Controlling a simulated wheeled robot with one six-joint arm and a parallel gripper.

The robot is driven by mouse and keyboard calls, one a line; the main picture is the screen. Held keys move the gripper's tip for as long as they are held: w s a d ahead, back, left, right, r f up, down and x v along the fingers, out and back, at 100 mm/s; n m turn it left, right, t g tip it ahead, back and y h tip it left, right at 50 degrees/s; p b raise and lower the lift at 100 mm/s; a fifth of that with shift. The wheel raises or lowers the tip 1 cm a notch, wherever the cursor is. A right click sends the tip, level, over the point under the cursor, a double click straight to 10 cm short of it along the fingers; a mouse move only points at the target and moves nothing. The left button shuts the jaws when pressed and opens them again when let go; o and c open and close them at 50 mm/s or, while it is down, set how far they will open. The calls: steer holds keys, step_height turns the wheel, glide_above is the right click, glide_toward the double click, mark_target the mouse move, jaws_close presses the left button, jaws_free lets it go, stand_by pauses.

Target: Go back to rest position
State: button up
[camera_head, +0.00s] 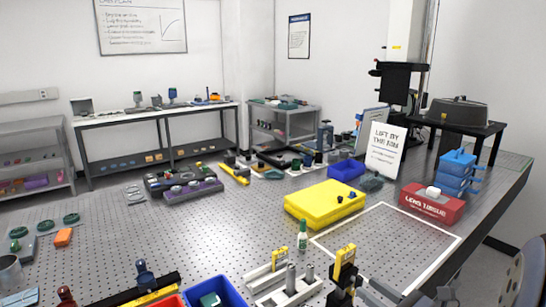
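I cannot make out my gripper in the head view. Dark and grey parts cut off by the bottom edge, right of centre, are too unclear to tell whether any of them belongs to my arm. The perforated metal table (235,225) fills the middle of the view. A tall column instrument with a black head (397,82) stands at its back right.
A yellow block (325,202), a small green bottle (302,237) and a red box (431,203) stand on the table. A white-outlined area (395,240) looks mostly clear. A blue bin (213,292) and metal fixtures crowd the front edge.

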steer(key=shift+w+a+r, duration=0.1)
steer(key=shift+w+a, duration=0.4)
steer(key=shift+w, duration=0.05)
steer(key=shift+w+r+p, duration=0.15)
steer(key=shift+p, duration=0.45)
steer(key=shift+m+p, duration=0.5)
steer(key=shift+m, duration=0.2)
steer(key=b+v, duration=0.2)
steer(key=v, duration=0.9)
steer(key=s+a+f+n+g+b, duration=0.2)
steer(key=s+a+f+n+g, duration=0.3)
steer(key=a+n+g, duration=0.2)
steer(key=s+a+f+n+g+b, duration=0.2)
steer(key=s+a+f+n+g, duration=0.2)
steer(key=a+n+g, duration=0.4)
steer(key=f+g, duration=0.1)
steer(key=g, duration=0.2)
steer(key=shift+s+n+g+y+b, duration=0.3)
steer(key=shift+s+g+y, duration=0.1)
steer(key=shift+a, duration=0.1)
